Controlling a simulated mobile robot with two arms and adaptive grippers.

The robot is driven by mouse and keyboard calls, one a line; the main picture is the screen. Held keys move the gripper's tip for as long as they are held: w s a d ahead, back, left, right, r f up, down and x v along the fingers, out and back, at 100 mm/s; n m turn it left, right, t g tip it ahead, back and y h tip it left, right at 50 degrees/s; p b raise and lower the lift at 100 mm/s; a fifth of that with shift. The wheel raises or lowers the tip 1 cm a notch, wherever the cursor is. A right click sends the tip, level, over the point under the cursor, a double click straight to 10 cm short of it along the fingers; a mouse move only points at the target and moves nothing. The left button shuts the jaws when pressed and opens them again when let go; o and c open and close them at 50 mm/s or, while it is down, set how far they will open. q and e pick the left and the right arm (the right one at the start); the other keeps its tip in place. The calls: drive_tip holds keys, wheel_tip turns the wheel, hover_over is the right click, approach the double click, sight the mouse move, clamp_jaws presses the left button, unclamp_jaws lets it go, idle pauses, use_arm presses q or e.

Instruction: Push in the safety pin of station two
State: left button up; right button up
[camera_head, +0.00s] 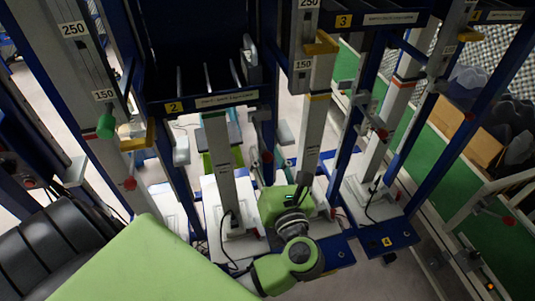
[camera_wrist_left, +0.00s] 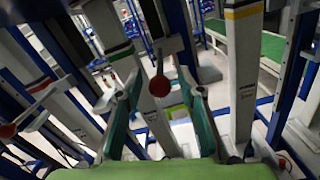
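Station two carries a yellow "2" label (camera_head: 173,107) on its dark front beam. A round red knob (camera_head: 267,156), which looks like its safety pin, sits on the blue frame to the right of that label. My left gripper shows in the head view as a green body (camera_head: 280,203) below this knob; its fingertips are hard to make out there. In the left wrist view its two green fingers (camera_wrist_left: 160,76) are spread apart. A red knob (camera_wrist_left: 159,86) appears between them, with no visible contact. I cannot tell its exact depth. My right gripper is not in view.
Grey posts (camera_head: 222,165) and blue uprights crowd the area around my left gripper. Other red knobs (camera_head: 129,183) stand on neighbouring frames. Station three's label (camera_head: 343,21) is at the upper right. A black cable (camera_head: 226,232) hangs near a post base.

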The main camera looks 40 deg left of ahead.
sight(258, 130)
use_arm(q)
drive_tip(key=shift+c, duration=0.2)
clamp_jaws()
drive_tip(key=b+x, duration=0.1)
drive_tip(key=x, duration=0.7)
drive_tip(key=shift+w+a+b, duration=0.2)
drive_tip(key=shift+w+b, duration=0.05)
drive_tip(key=shift+b, duration=0.05)
drive_tip(key=shift+r, duration=0.1)
drive_tip(key=shift+o, duration=0.2)
unclamp_jaws()
drive_tip(key=shift+a, duration=0.1)
drive_tip(key=shift+w+a, duration=0.1)
